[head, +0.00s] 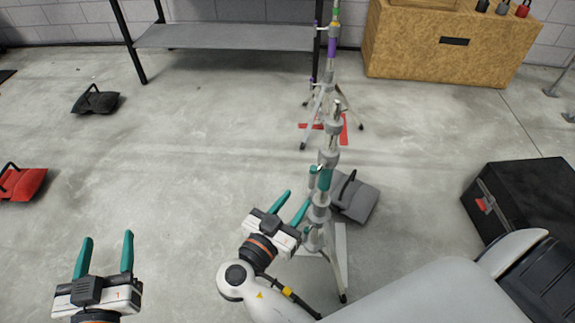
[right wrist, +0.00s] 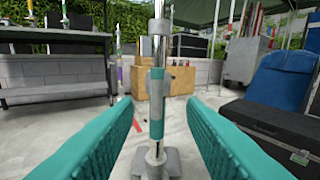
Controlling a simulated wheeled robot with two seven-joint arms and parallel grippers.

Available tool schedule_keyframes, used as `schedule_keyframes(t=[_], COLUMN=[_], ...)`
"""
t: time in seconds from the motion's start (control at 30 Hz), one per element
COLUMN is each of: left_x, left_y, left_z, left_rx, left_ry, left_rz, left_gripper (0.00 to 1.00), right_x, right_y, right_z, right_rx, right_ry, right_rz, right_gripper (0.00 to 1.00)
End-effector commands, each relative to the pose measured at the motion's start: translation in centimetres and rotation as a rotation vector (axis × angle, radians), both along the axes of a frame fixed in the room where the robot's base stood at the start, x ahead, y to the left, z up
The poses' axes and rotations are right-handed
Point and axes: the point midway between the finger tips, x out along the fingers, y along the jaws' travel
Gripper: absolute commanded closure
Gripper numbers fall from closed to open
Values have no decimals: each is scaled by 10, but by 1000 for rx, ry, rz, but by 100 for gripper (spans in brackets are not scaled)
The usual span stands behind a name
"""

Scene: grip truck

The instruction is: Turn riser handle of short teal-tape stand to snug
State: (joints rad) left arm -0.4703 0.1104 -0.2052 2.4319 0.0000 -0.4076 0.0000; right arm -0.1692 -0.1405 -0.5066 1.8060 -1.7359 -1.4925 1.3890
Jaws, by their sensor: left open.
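The short stand with teal tape (head: 324,180) stands upright right of centre in the head view, with grey collars on its pole. The right wrist view shows its pole and teal band (right wrist: 155,118) upright in the middle. A small grey-and-teal part (head: 312,178) juts from the collar's left side; I cannot tell for sure that it is the riser handle. My right gripper (head: 295,199) is open and empty, just left of the stand, its teal fingers pointing toward it; the pole shows between the fingers (right wrist: 157,104). My left gripper (head: 106,240) is open and empty at lower left, far from the stand.
A grey sandbag (head: 355,198) lies by the stand's base. A taller stand with purple and green tape (head: 331,48) stands behind, near red floor tape (head: 344,130). A black case (head: 530,200) is at right, a metal shelf (head: 225,38) behind.

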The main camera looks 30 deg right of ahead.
Motion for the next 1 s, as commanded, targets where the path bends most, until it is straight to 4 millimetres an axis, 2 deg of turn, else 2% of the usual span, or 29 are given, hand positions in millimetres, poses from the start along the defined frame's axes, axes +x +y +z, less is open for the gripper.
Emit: schedule_keyframes(t=[0.17,0.27,0.7,0.83,1.0], left_x=[-1,-1,0,0,-1], left_y=[-1,-1,-3,-3,-3], left_z=[7,9,23,26,28], left_rx=[-8,-11,-34,-39,-41], left_ry=[-31,-42,-133,-150,-160], left_rz=[-2,-2,-7,-8,-8], left_gripper=[44,44,44,44,44], right_x=[3,9,51,58,61], right_y=[-3,-14,-84,-96,-101], right_z=[6,7,6,6,6], right_rx=[-12,-12,-13,-12,-9], right_ry=[-45,-44,-40,-39,-38], right_rz=[-7,-8,-6,-6,-5], right_gripper=[63,63,63,63,63])
